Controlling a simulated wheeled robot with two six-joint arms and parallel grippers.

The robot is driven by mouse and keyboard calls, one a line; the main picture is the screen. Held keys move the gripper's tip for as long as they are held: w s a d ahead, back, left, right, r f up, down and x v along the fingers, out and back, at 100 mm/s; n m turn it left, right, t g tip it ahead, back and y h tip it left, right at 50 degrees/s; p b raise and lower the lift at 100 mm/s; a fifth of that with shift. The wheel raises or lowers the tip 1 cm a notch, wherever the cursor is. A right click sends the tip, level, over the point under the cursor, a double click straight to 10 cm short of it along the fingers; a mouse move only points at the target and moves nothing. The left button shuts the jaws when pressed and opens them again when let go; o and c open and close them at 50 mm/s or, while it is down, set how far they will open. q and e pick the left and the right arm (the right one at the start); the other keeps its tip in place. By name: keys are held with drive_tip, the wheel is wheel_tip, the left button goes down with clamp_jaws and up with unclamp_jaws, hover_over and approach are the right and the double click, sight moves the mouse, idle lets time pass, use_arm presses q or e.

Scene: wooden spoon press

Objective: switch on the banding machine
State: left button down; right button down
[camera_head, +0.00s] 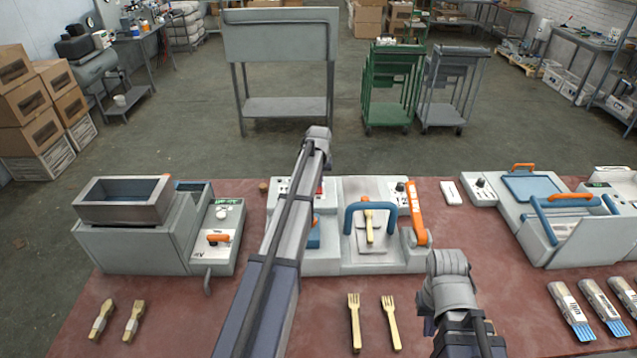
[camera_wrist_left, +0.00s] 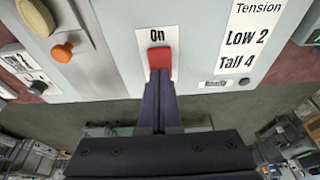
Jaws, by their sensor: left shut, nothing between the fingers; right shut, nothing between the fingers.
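The banding machine seems to be the grey machine (camera_head: 385,262) at the middle of the table, with a blue handle (camera_head: 350,212) and an orange lever (camera_head: 417,210). In the left wrist view its pale panel (camera_wrist_left: 115,30) has a red switch (camera_wrist_left: 160,58) under the label "On". My left gripper (camera_wrist_left: 160,78) is shut and empty, its tips right at the red switch; I cannot tell whether they touch it. In the head view my left arm hides the gripper and part of the panel. My right wrist shows right of the machine; its fingers are hidden.
A grey machine with an open hopper (camera_head: 120,190) stands to the left, more blue-handled machines (camera_head: 560,240) to the right.

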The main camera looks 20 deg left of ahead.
use_arm(q)
drive_tip(key=shift+r, duration=0.1)
drive_tip(key=shift+r+p, duration=0.45)
drive_tip(key=shift+p, duration=0.1)
drive_tip(key=p+v, duration=0.4)
drive_tip(key=shift+r, duration=0.25)
wheel_tip(320, 180, up, 7)
drive_tip(key=p, duration=0.8)
hover_over(318, 191)
drive_tip(key=s+d, duration=0.2)
drive_tip(key=s, duration=0.2)
drive_tip(key=shift+d+r, duration=0.1)
drive_tip(key=shift+b, duration=0.3)
drive_tip(key=s+d+f+m+g+b, duration=0.1)
drive_tip(key=s+d+f+m+b, duration=0.15)
drive_tip(key=s+d, duration=0.55)
drive_tip(key=s+d+f+m+b, duration=0.25)
drive_tip(key=s+d, duration=0.25)
drive_tip(key=d, duration=0.6)
drive_tip(key=s+d+f+m+g+b, duration=0.1)
drive_tip(key=s+d+f+m+b, duration=0.1)
drive_tip(key=s+d, duration=0.3)
drive_tip(key=s+d+f+m+g+b, duration=0.1)
drive_tip(key=s+d, duration=0.5)
drive_tip(key=s, duration=0.7)
wheel_tip(318, 191, down, 2)
drive_tip(key=shift+f+m+b, duration=0.15)
drive_tip(key=shift+m+b, duration=0.35)
drive_tip(key=shift+b, duration=0.2)
